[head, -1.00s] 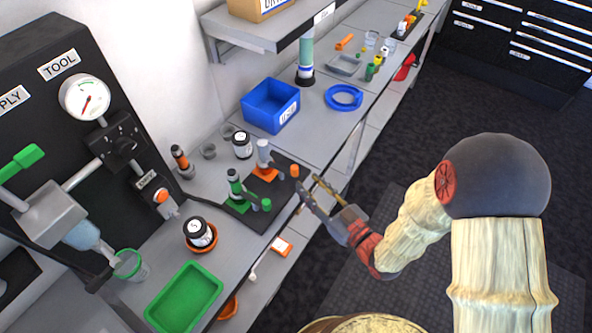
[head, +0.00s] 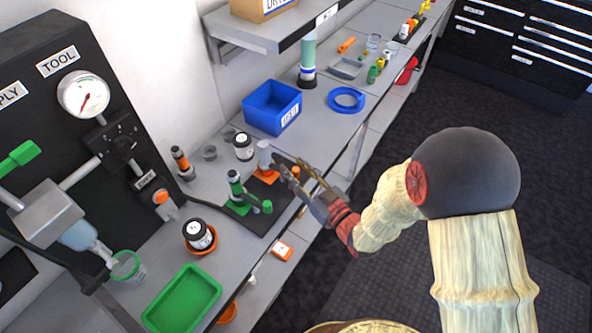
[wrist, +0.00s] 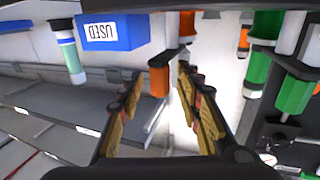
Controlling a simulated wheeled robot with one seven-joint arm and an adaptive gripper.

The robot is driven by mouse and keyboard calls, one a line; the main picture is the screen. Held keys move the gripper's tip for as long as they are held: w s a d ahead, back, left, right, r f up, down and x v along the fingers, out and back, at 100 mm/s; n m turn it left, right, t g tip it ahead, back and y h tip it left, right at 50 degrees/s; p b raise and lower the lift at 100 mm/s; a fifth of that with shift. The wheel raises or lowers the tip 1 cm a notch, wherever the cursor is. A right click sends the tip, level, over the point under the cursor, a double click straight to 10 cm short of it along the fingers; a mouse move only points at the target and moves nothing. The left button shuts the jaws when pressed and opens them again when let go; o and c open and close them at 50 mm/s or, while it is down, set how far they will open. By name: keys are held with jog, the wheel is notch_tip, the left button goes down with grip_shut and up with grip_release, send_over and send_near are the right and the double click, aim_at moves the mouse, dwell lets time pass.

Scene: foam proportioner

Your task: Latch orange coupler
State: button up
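The orange coupler (head: 266,174) stands upright on the dark mat, an orange base with a grey cylinder on top. In the wrist view, an orange cylindrical lever end (wrist: 159,82) shows between the fingers, nearer the left one. My gripper (head: 289,169) is at the right side of the orange coupler in the head view. In the wrist view my gripper (wrist: 175,72) is open, its fingers apart on either side of the orange lever end. I cannot tell whether a finger touches it. The fingers partly cover the lever in the head view.
The green coupler (head: 236,190) stands just left and in front, with its green lever end (head: 267,206) beside it. A blue bin (head: 272,107) and a white-labelled jar (head: 243,146) are behind. A green tray (head: 183,300) lies at the front. The floor on the right is clear.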

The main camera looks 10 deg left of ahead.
jog(key=shift+c, duration=1.2)
grip_shut()
jog(key=shift+s, duration=0.1)
jog(key=shift+s+a+m+t+h+b, duration=0.15)
jog(key=shift+m+t+h+b, duration=0.15)
jog(key=shift+m+t+h, duration=0.15)
jog(key=shift+o, duration=1.4)
grip_release()
